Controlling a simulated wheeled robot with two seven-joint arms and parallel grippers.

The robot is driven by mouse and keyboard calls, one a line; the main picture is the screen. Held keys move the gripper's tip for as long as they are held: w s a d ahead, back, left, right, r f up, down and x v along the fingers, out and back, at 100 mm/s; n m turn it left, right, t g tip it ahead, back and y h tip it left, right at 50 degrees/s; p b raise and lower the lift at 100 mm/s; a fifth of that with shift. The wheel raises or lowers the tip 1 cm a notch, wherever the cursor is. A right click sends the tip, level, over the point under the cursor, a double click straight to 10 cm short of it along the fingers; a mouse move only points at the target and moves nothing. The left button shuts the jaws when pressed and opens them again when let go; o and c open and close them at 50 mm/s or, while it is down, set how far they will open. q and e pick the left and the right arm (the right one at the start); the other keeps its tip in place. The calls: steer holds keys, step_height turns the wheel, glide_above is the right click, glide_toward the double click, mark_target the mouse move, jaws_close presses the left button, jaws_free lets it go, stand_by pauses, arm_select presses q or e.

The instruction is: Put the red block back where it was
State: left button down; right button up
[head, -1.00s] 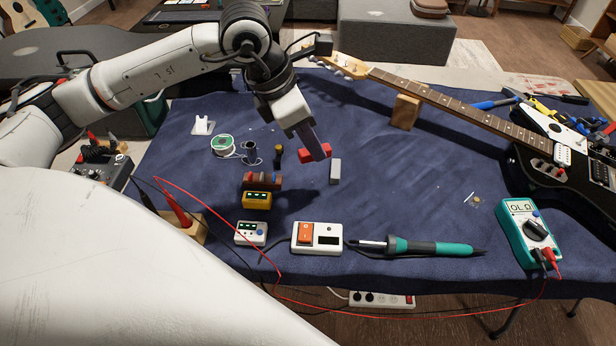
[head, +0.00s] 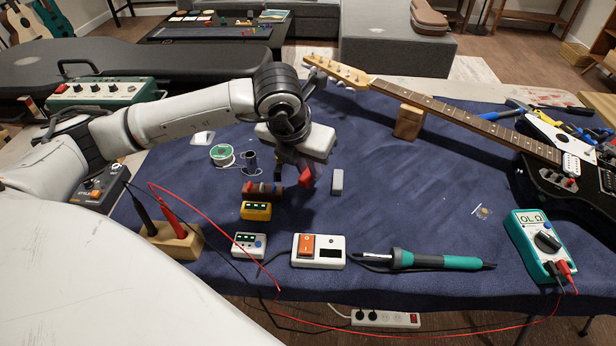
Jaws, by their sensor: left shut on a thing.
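The red block (head: 314,182) shows just below the hand of my left gripper (head: 305,180), close left of a grey block (head: 337,182). My left gripper is shut on the red block, low over the blue mat (head: 400,210). The fingers partly hide the block, and I cannot tell whether it touches the mat. My right gripper is not in view.
Left of the gripper are a row of brown-red blocks (head: 262,188), a yellow meter (head: 256,210) and a solder spool (head: 223,155). In front lie a white switch box (head: 318,251) and a soldering iron (head: 430,261). A guitar (head: 470,115) lies right.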

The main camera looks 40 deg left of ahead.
mark_target(307, 175)
arm_select(q)
step_height(307, 175, down, 3)
steer(key=shift+f, duration=0.15)
steer(key=c, duration=1.7)
jaws_free()
steer(key=shift+o, duration=0.2)
steer(key=v, duration=1.2)
